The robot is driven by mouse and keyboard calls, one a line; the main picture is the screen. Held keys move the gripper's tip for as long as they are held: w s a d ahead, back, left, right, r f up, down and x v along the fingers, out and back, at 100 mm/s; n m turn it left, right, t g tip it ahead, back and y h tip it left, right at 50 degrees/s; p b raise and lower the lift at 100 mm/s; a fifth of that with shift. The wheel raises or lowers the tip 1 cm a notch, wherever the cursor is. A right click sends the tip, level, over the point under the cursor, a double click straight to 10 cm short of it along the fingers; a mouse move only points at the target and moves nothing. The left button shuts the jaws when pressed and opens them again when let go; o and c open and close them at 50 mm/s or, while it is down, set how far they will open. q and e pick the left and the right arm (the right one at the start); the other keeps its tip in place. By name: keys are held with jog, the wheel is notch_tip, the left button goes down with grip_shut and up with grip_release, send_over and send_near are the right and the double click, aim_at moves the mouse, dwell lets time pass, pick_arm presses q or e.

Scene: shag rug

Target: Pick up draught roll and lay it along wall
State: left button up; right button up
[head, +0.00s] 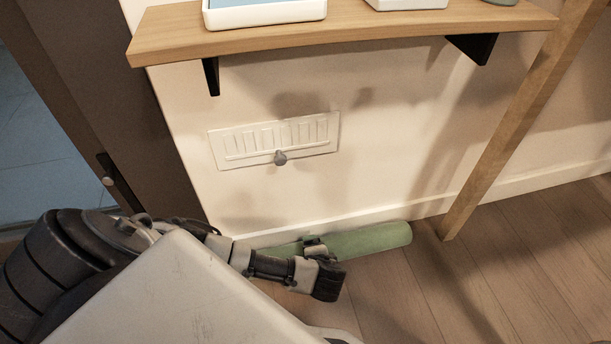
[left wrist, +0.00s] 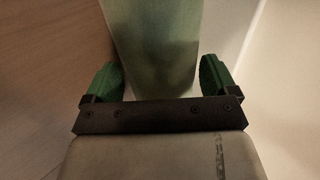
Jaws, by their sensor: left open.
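The green draught roll (head: 368,241) lies on the floor along the foot of the wall (head: 385,165). Its right end is near the wooden post, and its left part is partly hidden by my left arm. My left gripper (head: 318,262) is down at the roll. In the left wrist view the roll (left wrist: 152,45) runs between the two green-padded fingers of my left gripper (left wrist: 160,82), with a gap on each side. The fingers are open. My right gripper is in neither view.
A wooden shelf (head: 400,27) on black brackets juts from the wall above, with white trays on it. A wall vent (head: 240,144) with a small knob sits below it. A slanting wooden post (head: 505,140) stands right of the roll. Floor in front is clear.

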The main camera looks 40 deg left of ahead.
pick_arm(q)
jog(key=shift+r, duration=0.1)
jog(key=c, duration=1.2)
